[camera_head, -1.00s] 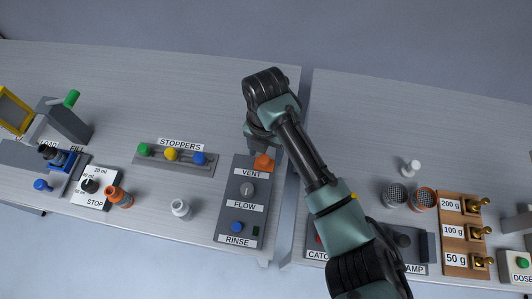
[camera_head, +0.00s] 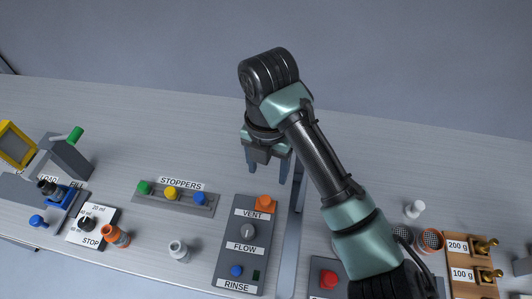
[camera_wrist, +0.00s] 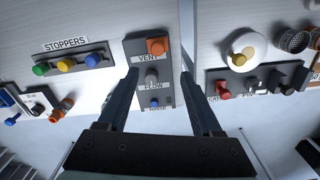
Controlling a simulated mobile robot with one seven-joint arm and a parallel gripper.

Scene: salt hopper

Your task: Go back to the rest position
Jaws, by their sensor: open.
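My gripper (camera_head: 268,170) hangs over the benches in the head view, above and behind the orange vent knob (camera_head: 266,203). Its two fingers are apart with nothing between them. In the wrist view the open fingers of my gripper (camera_wrist: 158,72) frame the grey control panel (camera_wrist: 152,89) from above. That panel also shows in the head view (camera_head: 228,262), with its VENT, FLOW and RINSE labels. The fingers look clear of the panel.
A stopper rack (camera_head: 160,202) with green, yellow and blue stoppers lies left of the panel. A wooden weight block (camera_head: 458,264) is at the right. The back of the bench is clear.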

